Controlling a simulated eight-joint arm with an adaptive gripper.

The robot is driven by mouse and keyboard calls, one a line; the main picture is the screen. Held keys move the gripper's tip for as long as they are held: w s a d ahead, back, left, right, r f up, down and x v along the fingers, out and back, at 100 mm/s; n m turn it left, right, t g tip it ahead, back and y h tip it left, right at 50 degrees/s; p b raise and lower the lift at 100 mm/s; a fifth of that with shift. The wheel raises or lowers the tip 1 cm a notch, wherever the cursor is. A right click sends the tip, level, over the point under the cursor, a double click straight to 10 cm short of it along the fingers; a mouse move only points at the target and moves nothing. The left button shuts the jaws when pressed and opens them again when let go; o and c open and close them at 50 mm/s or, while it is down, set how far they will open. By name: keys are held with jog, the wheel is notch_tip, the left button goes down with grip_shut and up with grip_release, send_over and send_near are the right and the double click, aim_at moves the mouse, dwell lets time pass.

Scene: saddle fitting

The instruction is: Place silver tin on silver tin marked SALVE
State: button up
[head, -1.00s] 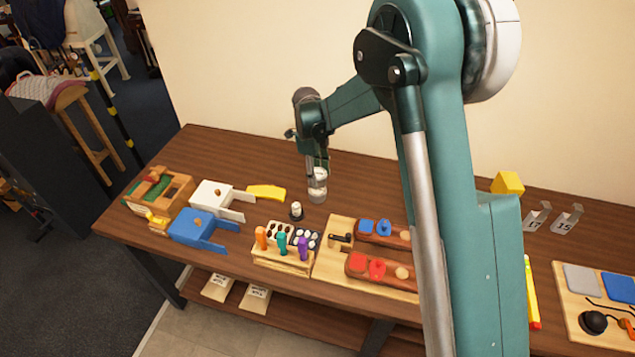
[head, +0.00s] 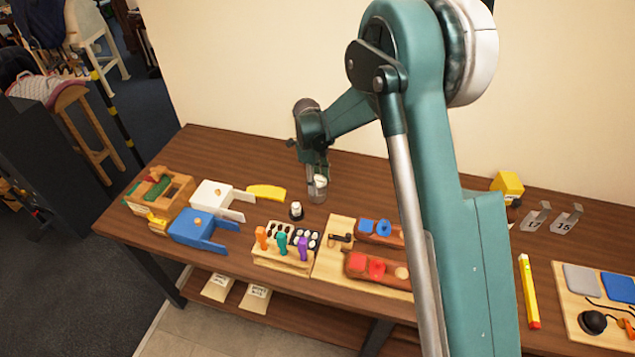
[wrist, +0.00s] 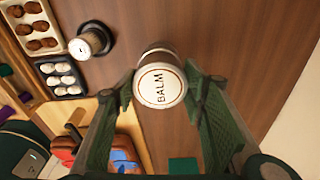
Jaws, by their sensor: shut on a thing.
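The tin's pale lid reads BALM and faces the wrist camera, with a finger on each side. In the head view the tin (head: 319,187) shows as a small silver cylinder at the fingertips. A silvery side (wrist: 156,52) shows past the lid's edge in the wrist view. I cannot tell whether it is the same tin or another beneath it. No SALVE lettering is readable.
A dark round piece with a white top (head: 296,211) stands close by, in front and to the left. Trays of dark and white pieces, a tool block (head: 283,258) and a light board (head: 330,262) lie nearer the front. Bare table (head: 350,190) lies around the tin.

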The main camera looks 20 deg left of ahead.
jog(key=shift+f, duration=0.2)
jog(key=o, duration=1)
jog(key=shift+r, duration=0.1)
jog(key=shift+c, duration=0.2)
jog(key=shift+r, duration=0.1)
notch_tip(320, 180, up, 12)
jog(key=a, duration=0.1)
jog(key=shift+a, duration=0.2)
jog(key=shift+w, duration=0.1)
